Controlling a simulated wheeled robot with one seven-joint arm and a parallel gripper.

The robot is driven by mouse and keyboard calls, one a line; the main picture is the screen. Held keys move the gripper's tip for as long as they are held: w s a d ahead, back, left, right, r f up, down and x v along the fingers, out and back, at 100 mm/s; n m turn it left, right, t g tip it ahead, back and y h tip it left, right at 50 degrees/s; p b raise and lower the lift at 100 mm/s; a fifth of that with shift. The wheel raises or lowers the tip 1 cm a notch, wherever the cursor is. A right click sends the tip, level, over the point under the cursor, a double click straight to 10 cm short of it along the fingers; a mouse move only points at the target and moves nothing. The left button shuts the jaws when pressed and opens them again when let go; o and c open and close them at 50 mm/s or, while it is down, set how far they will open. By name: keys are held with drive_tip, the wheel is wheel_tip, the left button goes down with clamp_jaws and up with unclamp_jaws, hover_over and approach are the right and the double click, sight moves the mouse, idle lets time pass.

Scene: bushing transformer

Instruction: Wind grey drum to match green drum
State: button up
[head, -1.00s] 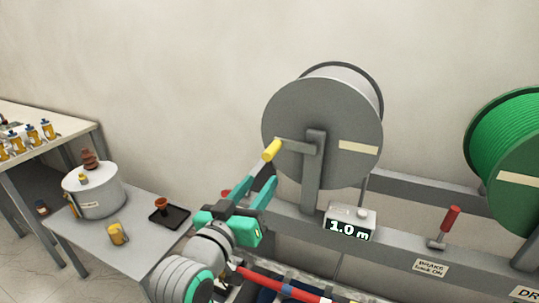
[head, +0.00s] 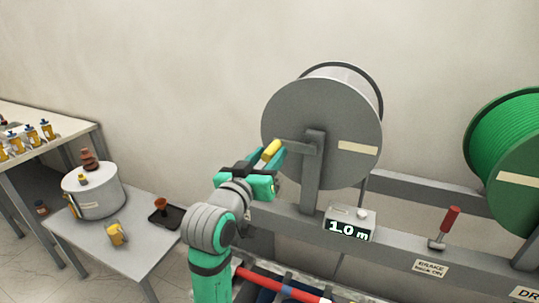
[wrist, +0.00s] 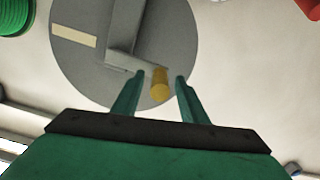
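The grey drum (head: 310,115) stands on a post at the middle, with a crank arm (head: 296,146) ending in a yellow handle (head: 271,150). My gripper (head: 275,158) is at the handle. In the wrist view, the gripper (wrist: 157,82) is open, with the yellow handle (wrist: 160,85) between its fingers and a gap on each side. The green drum (head: 510,140), wound with green cable, is at the right edge. A counter box (head: 349,224) below the grey drum reads 1.0 m.
A red-handled brake lever (head: 446,226) stands on the grey rail right of the counter, above a label reading BRAKE and ON. A small table (head: 120,243) at left holds a grey pot (head: 96,190), a yellow mug (head: 116,234) and a black tray (head: 164,223).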

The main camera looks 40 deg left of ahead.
drive_tip(key=shift+w+a, duration=0.1)
drive_tip(key=shift+w, duration=0.25)
drive_tip(key=shift+c, duration=0.5)
clamp_jaws()
drive_tip(key=shift+f, duration=0.2)
